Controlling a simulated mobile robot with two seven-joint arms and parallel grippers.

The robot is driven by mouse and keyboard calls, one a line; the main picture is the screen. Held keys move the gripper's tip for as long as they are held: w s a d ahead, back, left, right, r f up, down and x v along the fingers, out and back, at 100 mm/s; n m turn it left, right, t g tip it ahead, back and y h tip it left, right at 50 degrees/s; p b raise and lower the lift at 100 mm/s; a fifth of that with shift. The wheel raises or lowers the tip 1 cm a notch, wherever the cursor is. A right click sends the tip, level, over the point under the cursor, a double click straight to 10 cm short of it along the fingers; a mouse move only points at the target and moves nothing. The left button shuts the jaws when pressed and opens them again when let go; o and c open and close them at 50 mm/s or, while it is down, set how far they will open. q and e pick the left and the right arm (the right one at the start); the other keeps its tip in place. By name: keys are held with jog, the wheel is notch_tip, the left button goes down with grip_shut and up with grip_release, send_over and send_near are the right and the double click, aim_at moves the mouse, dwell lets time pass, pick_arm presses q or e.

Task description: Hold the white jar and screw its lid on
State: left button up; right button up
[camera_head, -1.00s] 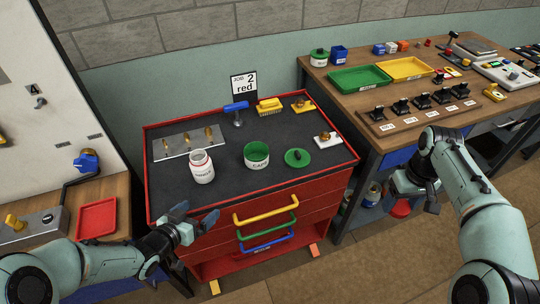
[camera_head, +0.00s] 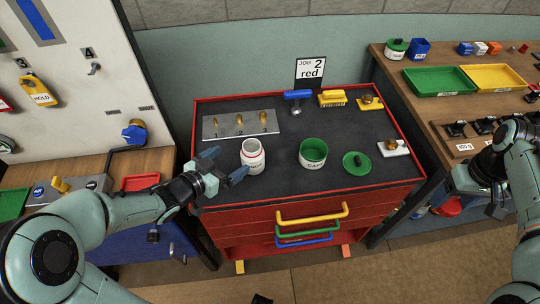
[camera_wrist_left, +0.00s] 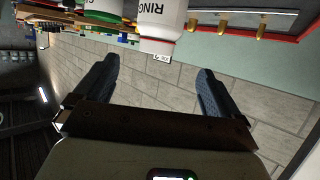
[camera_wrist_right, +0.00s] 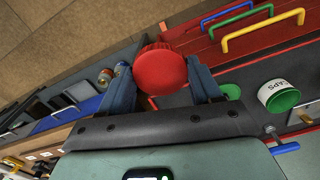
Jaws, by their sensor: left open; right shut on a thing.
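The open white jar (camera_head: 252,157), with dark lettering, stands upright on the dark top of the red cart. In the left wrist view the jar (camera_wrist_left: 162,22) shows at the top, beyond the fingertips. My left gripper (camera_head: 224,165) is open just left of the jar, its fingers pointing towards it; no contact is clear. In the right wrist view my right gripper (camera_wrist_right: 163,88) is shut on a ribbed red lid (camera_wrist_right: 160,72).
Right of the jar stand a green-and-white CAPS tub (camera_head: 313,153) and a green lid with a dark knob (camera_head: 356,163). Behind the jar lies a metal plate with brass pegs (camera_head: 240,124). A brush (camera_head: 332,98) and a blue-handled tool (camera_head: 298,97) are at the back.

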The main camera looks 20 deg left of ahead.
aim_at(258, 144)
pick_arm(q)
jog(key=x, duration=0.7)
jog(key=shift+b, duration=0.35)
jog(key=x, duration=0.5)
jog(key=shift+d, duration=0.25)
jog(key=c, duration=1.1)
